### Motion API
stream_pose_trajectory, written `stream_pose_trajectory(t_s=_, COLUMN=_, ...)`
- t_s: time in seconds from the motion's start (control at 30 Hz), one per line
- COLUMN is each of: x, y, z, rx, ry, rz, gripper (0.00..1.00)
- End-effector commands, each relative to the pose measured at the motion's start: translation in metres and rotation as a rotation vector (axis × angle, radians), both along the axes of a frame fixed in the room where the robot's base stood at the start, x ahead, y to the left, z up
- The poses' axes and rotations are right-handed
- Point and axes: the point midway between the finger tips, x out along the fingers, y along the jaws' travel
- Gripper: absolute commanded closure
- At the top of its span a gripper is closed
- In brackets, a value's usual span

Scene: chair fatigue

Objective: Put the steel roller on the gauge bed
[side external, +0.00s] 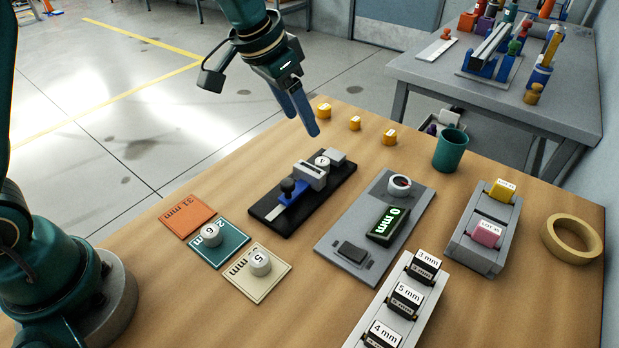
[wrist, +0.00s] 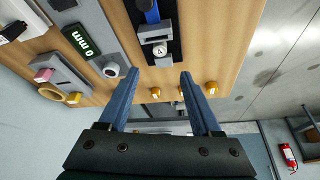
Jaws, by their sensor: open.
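A short pale roller with a mark on top (side external: 322,161) sits between grey blocks on a black fixture (side external: 330,188) with a blue slide. It also shows in the wrist view (wrist: 160,50), just beyond and between my fingertips. Similar rollers marked 6 (side external: 211,235) and 5 (side external: 260,262) stand on the teal and cream tiles. I cannot tell by look which is steel. The grey gauge (side external: 409,206) has a "0 mm" display (side external: 388,226) and a round seat (side external: 399,185) at its far end, with no roller visible on it. My gripper (side external: 302,124) is open and empty, above the table's far edge.
Several small yellow blocks (side external: 355,123) line the far edge. The orange tile (side external: 186,216) is bare. A teal cup (side external: 450,150), a grey rack of coloured blocks (side external: 462,242), a tape ring (side external: 571,239) and a rack of mm blocks (side external: 395,318) stand at right.

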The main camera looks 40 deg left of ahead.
Motion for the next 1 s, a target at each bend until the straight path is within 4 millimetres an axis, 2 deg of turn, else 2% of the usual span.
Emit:
stream_pose_trajectory(t_s=0.17, x=-0.021, y=0.006, z=0.019, rx=-0.001, ry=-0.012, rz=0.028, gripper=0.35)
stream_pose_trajectory(t_s=0.3, x=-0.060, y=0.015, z=0.040, rx=-0.002, ry=-0.031, rz=0.078, gripper=0.35)
stream_pose_trajectory(t_s=0.47, x=-0.112, y=0.026, z=0.052, rx=-0.006, ry=-0.051, rz=0.143, gripper=0.35)
stream_pose_trajectory(t_s=0.7, x=-0.183, y=0.038, z=0.043, rx=-0.011, ry=-0.082, rz=0.237, gripper=0.35)
stream_pose_trajectory(t_s=0.83, x=-0.206, y=0.042, z=0.033, rx=-0.014, ry=-0.093, rz=0.272, gripper=0.35)
stream_pose_trajectory(t_s=1.0, x=-0.219, y=0.044, z=0.026, rx=-0.016, ry=-0.099, rz=0.294, gripper=0.35)
